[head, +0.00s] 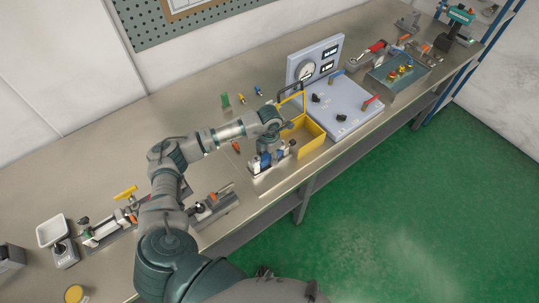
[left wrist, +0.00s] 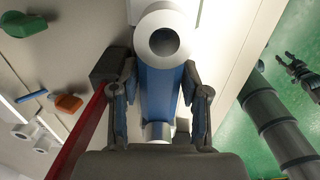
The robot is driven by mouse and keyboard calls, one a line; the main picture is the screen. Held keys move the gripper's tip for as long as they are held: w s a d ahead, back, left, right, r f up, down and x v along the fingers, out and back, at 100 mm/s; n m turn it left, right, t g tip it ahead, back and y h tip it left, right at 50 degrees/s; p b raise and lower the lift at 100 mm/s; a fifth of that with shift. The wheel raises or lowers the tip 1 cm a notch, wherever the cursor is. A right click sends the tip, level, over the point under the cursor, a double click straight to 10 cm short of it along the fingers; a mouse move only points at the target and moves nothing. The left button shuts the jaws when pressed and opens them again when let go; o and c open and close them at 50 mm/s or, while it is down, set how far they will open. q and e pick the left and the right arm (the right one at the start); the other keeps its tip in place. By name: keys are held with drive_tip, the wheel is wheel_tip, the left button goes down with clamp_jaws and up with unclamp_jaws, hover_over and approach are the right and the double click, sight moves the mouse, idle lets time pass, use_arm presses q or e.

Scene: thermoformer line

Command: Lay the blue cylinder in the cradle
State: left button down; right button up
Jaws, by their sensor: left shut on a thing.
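The blue cylinder (left wrist: 158,95) has pale grey ends and lies lengthwise between the fingers of my left gripper (left wrist: 158,108) in the left wrist view. The fingers are shut on it from both sides. In the head view my left gripper (head: 270,158) is over the bench beside the yellow bin, with blue and white parts around its fingers. A pale base shows under it, but I cannot tell the cradle clearly from the rest, nor whether the cylinder touches it. My right gripper (left wrist: 298,72) shows small over the green floor in the left wrist view, its fingers apart.
A yellow bin (head: 310,141) stands right of my left gripper, with a grey panel box (head: 338,108) behind it. Clamp fixtures (head: 213,208) and a white tray (head: 52,230) are to the left. Small coloured pieces (head: 226,100) lie behind. The bench's front edge is close.

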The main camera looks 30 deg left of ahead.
use_arm(q)
drive_tip(key=shift+f, duration=0.3)
drive_tip(key=shift+c, duration=2.4)
unclamp_jaws()
drive_tip(key=shift+d+r, duration=0.1)
wheel_tip(320, 180, up, 11)
drive_tip(key=shift+f, duration=0.1)
drive_tip(key=shift+r, duration=0.45)
drive_tip(key=shift+s+f, duration=0.1)
